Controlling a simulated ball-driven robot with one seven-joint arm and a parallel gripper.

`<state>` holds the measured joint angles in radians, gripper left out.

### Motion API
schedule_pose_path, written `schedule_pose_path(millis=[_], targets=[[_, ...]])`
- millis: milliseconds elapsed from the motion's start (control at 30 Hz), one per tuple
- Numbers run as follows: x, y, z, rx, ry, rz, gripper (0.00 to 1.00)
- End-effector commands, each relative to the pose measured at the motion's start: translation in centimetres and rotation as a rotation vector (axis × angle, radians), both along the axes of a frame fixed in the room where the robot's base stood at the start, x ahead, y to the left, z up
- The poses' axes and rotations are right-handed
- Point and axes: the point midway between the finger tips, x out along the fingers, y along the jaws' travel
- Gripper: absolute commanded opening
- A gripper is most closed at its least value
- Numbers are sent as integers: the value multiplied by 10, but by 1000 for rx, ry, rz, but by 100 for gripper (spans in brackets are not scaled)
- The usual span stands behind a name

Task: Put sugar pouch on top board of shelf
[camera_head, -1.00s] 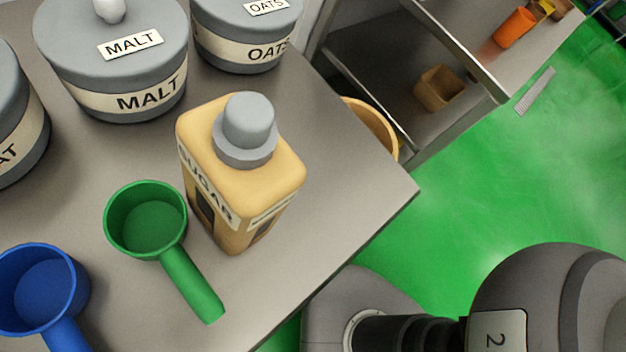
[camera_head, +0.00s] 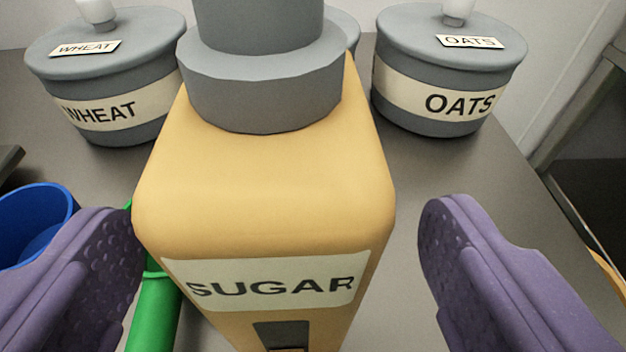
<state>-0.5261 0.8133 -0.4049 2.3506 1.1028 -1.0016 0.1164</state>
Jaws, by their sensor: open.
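The sugar pouch (camera_head: 265,190) stands upright and close in the middle of the view, yellow with a grey cap and a SUGAR label. My gripper (camera_head: 280,222) is open, with one purple finger on each side of the pouch. A gap shows between the right finger and the pouch; the left finger's tip appears close to the pouch's left side, and I cannot tell whether it touches. The pouch's lower end is cut off by the frame. No top board of a shelf can be made out.
The WHEAT tub (camera_head: 105,75) and OATS tub (camera_head: 448,70) stand behind on the grey counter (camera_head: 410,165). A green scoop (camera_head: 155,310) lies beside the pouch, partly hidden by the left finger. A blue scoop (camera_head: 35,220) is further left. A metal frame (camera_head: 580,110) stands at right.

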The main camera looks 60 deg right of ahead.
Motion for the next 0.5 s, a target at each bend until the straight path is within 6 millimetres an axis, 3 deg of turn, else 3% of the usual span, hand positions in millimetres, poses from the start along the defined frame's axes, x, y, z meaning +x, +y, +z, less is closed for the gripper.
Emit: schedule_pose_path(millis=[233, 500], targets=[[25, -30, -12, 2, -1, -2, 92], [31, -37, -12, 1, 0, 2, 92]])
